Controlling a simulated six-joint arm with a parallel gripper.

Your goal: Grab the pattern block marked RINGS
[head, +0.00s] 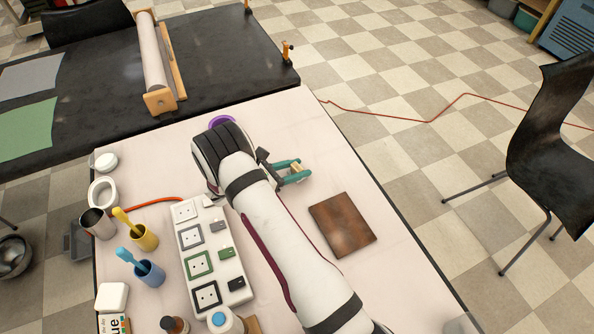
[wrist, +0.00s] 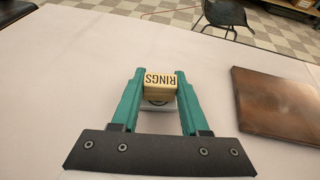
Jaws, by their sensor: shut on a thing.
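The pattern block marked RINGS (wrist: 160,80) is a small pale wooden block with dark lettering, which reads upside down in the wrist view. My gripper (wrist: 160,87) has its two green fingers closed on the block's left and right sides. In the head view my gripper (head: 299,173) is to the right of my white arm, over the pale table (head: 368,185), with the block between the fingers. A whitish thing shows just under the block in the wrist view, and I cannot tell what it is or whether the block touches it.
A brown wooden board (head: 342,224) lies right of my arm. A white power strip (head: 205,255) with several sockets is on the left, by a yellow cup (head: 144,237) and a blue cup (head: 149,273). A purple round thing (head: 222,122) is partly hidden behind my arm.

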